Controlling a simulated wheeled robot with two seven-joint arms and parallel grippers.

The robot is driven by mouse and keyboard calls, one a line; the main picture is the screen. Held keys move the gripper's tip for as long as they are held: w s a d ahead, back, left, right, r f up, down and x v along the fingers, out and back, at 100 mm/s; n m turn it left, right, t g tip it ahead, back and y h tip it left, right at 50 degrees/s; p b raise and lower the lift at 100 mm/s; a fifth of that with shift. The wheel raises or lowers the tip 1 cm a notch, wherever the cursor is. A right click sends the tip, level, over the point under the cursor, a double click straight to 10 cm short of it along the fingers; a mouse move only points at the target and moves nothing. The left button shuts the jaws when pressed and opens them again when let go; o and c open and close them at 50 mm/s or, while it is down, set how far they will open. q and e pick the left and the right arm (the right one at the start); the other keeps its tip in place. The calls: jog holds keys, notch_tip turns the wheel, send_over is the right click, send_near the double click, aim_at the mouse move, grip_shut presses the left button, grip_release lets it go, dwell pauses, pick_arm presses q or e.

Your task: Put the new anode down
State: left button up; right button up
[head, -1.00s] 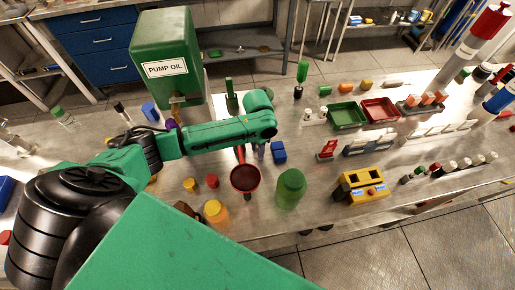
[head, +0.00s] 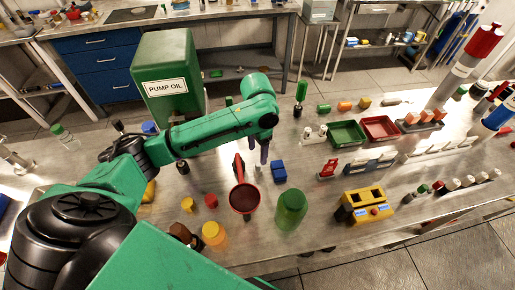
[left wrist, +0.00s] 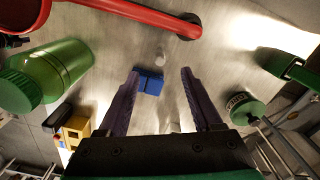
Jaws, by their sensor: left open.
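My left gripper (head: 257,151) hangs over the bench with its purple-grey fingers pointing down. In the left wrist view the fingers (left wrist: 158,88) are spread wide and nothing is clamped between them. A blue block (left wrist: 149,82) shows between the fingertips; in the head view the block (head: 279,171) is right of the gripper. Another small pale shape (left wrist: 174,126) shows low between the fingers, unclear. My right gripper is not in view.
The green pump oil tank (head: 168,88) is behind left. Green (head: 347,134) and red (head: 380,128) trays and a yellow device (head: 367,206) are to the right.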

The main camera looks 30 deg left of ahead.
aim_at(257, 164)
pick_arm(q)
jog(key=shift+o, duration=0.5)
jog(key=shift+r, duration=0.95)
notch_tip(257, 164, down, 10)
jog(key=m+p, duration=0.1)
jog(key=m, duration=1.1)
jog(key=shift+a+f, duration=0.1)
jog(key=shift+f, duration=0.15)
grip_shut()
